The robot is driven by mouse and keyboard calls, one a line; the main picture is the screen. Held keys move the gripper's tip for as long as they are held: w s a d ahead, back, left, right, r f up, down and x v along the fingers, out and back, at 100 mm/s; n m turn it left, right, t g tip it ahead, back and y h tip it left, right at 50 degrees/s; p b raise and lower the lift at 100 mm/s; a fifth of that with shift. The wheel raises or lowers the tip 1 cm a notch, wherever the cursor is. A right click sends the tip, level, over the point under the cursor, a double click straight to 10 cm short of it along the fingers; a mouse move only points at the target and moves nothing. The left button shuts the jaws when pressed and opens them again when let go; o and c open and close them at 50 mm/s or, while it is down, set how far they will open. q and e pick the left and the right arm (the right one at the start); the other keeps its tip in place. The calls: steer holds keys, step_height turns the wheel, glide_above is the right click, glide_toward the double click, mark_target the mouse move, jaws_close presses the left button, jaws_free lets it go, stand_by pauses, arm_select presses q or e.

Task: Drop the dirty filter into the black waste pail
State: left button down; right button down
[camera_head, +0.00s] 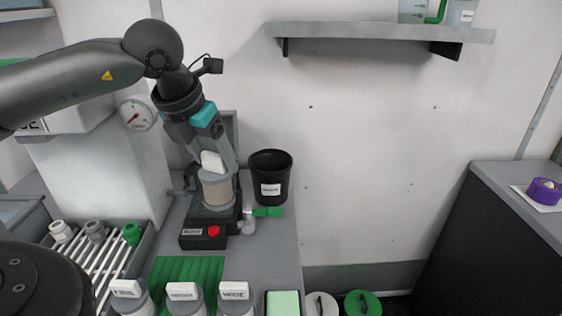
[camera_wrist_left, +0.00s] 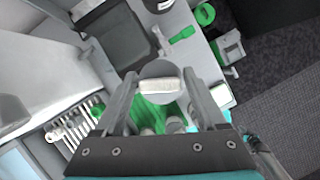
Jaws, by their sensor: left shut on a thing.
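The dirty filter (camera_head: 217,190) has a beige-brown body, a grey cap and a white grip tab on top. My left gripper (camera_head: 212,163) is shut on its tab from above and holds it upright. In the left wrist view, the tab (camera_wrist_left: 160,86) sits between the two fingers of the left gripper (camera_wrist_left: 161,95). The black waste pail (camera_head: 271,181) stands on the grey bench just right of the filter, its open top facing up and a white label on its front. The filter is beside the pail, not over it.
A black device with a red button (camera_head: 214,231) stands under and in front of the filter. Labelled canisters (camera_head: 237,298) line the front, with a rack (camera_head: 95,265) at left. A wall shelf (camera_head: 380,33) is above right.

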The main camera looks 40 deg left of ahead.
arm_select(q)
steer(key=shift+w+a+r, duration=0.1)
steer(key=shift+w+r, duration=0.05)
steer(key=shift+w, duration=0.15)
steer(key=w+a+p, duration=0.1)
steer(key=w+a, duration=0.1)
steer(key=w, duration=0.6)
steer(key=w+a+f+p, duration=0.1)
steer(key=w+a, duration=0.2)
steer(key=w, duration=0.5)
steer(key=shift+w+f, duration=0.25)
steer(key=shift+f, duration=0.05)
steer(key=shift+a+f, duration=0.1)
steer(key=shift+f, duration=0.5)
jaws_free()
